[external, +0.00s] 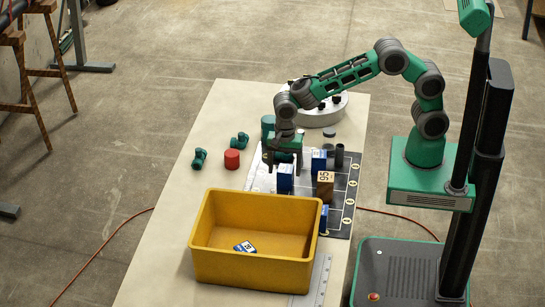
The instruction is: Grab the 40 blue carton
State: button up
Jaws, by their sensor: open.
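Several blue-and-white cartons are in the external view. A third blue carton (323,219) stands beside the yellow bin's right rear corner, partly hidden by the bin. A blue-and-white carton (245,247) lies inside the yellow bin (250,269). The numbers are too small to tell which is the 40. My gripper (284,167) points down over the mat, open; whether anything is between its fingers is unclear.
A brown block (325,186) stands right of the nearest carton, a dark cylinder (339,156) behind it. A red cylinder (232,159) and green fittings (199,159) are at left. A round grey base (321,114) is at the back. The table's left front is clear.

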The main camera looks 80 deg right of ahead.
aim_at(285, 175)
notch_tip(285, 175, down, 4)
jog(key=shift+s+d+f+p, duration=0.1)
jog(key=shift+s+p, duration=0.05)
jog(key=shift+p, duration=0.25)
jog(key=shift+c, duration=0.4)
jog(key=c, duration=1.3)
jog(key=shift+c, duration=0.5)
jog(key=shift+r, duration=0.25)
